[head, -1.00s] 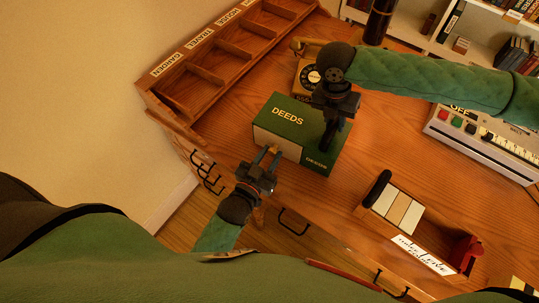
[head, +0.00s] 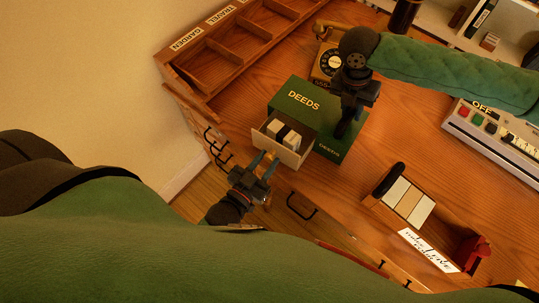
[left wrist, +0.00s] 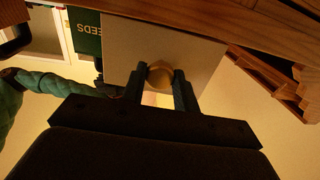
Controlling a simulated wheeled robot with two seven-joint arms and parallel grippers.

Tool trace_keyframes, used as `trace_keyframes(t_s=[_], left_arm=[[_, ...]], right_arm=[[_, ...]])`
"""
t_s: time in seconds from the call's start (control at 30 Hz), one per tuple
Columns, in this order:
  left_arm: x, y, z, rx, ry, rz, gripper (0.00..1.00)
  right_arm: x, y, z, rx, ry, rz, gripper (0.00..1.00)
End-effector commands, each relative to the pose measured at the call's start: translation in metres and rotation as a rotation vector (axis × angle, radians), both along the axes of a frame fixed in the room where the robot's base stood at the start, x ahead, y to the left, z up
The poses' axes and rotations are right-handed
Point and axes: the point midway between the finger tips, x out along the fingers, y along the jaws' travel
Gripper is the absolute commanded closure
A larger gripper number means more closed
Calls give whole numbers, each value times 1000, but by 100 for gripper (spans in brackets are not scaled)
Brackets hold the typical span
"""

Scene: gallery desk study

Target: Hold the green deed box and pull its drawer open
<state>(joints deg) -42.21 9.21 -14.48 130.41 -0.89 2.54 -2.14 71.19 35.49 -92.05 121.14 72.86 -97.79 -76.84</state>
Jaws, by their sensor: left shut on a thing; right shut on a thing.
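The green deed box (head: 311,100), lettered DEEDS, stands on the wooden desk. Its drawer (head: 292,157) has a pale front and is part way out, with white and tan contents showing inside. My left gripper (head: 267,165) is in front of the drawer, shut on its round brass knob (left wrist: 160,76), which shows between the fingers in the left wrist view. The drawer front (left wrist: 190,50) is right behind the knob there. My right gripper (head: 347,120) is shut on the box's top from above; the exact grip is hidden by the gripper.
A wooden sorting tray (head: 225,50) with labelled compartments lies at the back left, next to a rotary telephone (head: 330,66). A card holder (head: 425,210) and a grey machine (head: 495,140) stand to the right. Desk drawer handles (head: 301,207) line the front edge.

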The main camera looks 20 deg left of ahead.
Motion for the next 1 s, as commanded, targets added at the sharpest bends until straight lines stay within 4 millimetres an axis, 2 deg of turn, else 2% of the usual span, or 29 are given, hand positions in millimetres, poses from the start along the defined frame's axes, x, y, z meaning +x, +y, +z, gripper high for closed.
trace_keyframes(t_s=[0.2,0.23,0.33,0.73,1.0], left_arm=[[0,1,-1,2,2,1,100],[0,1,-1,2,2,1,68],[0,1,-1,2,2,1,49],[-4,2,0,1,1,1,48],[-36,11,-1,1,5,0,48]], right_arm=[[3,-2,0,-3,-4,-6,96],[3,-3,0,-4,-4,-7,96],[3,-2,0,-3,-4,-6,96],[2,-1,0,-2,-2,-4,97],[2,-1,0,-2,-2,-4,97]])
